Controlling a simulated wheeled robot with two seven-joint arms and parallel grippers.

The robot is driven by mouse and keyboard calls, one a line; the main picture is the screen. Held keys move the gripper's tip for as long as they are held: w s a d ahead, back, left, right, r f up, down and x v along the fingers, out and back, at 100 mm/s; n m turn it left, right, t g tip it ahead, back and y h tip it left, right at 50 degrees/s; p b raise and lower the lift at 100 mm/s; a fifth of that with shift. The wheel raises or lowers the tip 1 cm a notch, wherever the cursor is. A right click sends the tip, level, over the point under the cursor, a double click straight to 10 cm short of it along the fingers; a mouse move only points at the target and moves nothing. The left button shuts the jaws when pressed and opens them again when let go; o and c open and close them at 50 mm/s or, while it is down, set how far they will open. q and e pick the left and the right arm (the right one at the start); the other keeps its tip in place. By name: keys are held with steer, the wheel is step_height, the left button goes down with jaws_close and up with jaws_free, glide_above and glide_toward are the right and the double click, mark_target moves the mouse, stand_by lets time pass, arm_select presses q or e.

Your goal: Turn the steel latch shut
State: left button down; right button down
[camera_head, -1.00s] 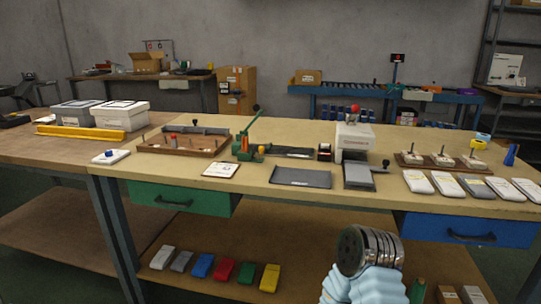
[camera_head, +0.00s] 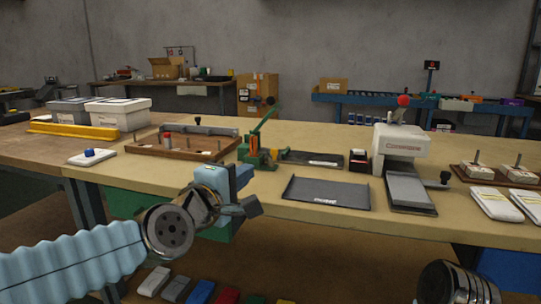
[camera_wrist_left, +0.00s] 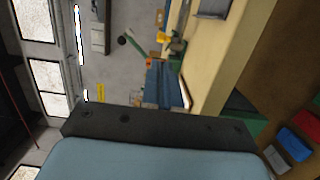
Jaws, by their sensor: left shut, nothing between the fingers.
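My left gripper (camera_head: 245,196) is in front of the bench's near edge, left of the middle in the head view. Its dark fingers are shut, with nothing seen between them. In the left wrist view a dark part of it (camera_wrist_left: 150,127) fills the lower middle. I cannot pick out the steel latch for certain. A white press (camera_head: 400,150) with a red knob stands right of centre, with a grey plate (camera_head: 408,190) and a black knob at its front. A green lever tool (camera_head: 258,150) stands farther left. The gripper touches neither. My right gripper is out of view.
A dark flat tray (camera_head: 327,193) lies near the bench (camera_head: 300,215) edge. A wooden tray (camera_head: 180,150) with pegs and a grey bar lies at the left. White packs (camera_head: 497,204) lie at the right.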

mark_target(273, 153)
arm_select(q)
steer(key=p+x, duration=0.2)
steer(key=x, duration=0.8)
steer(key=shift+w, duration=0.25)
steer(key=shift+w+d, duration=0.1)
steer(key=shift+d, duration=1.45)
